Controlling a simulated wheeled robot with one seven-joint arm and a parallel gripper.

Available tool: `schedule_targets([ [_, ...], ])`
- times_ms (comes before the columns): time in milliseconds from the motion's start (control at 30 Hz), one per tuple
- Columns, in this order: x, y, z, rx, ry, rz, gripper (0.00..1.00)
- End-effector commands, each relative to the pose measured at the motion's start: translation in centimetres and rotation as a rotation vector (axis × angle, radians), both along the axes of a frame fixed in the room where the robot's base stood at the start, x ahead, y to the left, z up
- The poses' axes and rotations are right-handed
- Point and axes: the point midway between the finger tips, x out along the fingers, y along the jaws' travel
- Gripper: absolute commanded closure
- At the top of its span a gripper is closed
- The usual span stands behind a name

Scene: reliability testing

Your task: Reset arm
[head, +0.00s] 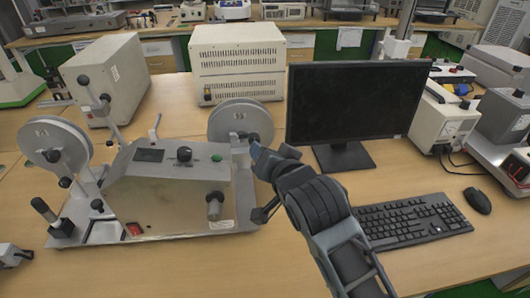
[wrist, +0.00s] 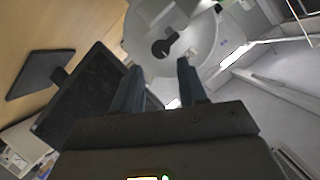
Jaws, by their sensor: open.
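My gripper (head: 262,163) is at the right end of a reel machine (head: 170,185) on the wooden bench, close to its right reel (head: 240,119). The wrist view shows my gripper (wrist: 155,80) with its two dark fingers spread apart and nothing between them. The reel (wrist: 200,50), a pale disc with a dark knob, lies just beyond the fingertips there. I cannot tell whether a finger touches the machine. My arm reaches up from the bottom of the head view, between the machine and the keyboard.
A black monitor (head: 352,100) stands right of my gripper, with a keyboard (head: 412,220) and mouse (head: 477,201) in front. Beige instrument boxes (head: 238,65) stand behind. More devices (head: 442,122) crowd the right side. Bare bench (head: 230,265) lies along the front.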

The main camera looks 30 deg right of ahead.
Motion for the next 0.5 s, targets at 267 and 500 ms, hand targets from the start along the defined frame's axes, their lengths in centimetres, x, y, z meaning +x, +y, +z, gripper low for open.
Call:
schedule_targets([
  [267,0.0,0.0,0.0,0.000,0.000,0.000,0.58],
  [500,-3.2,-0.1,-2.5,-0.047,0.008,0.031,0.58],
])
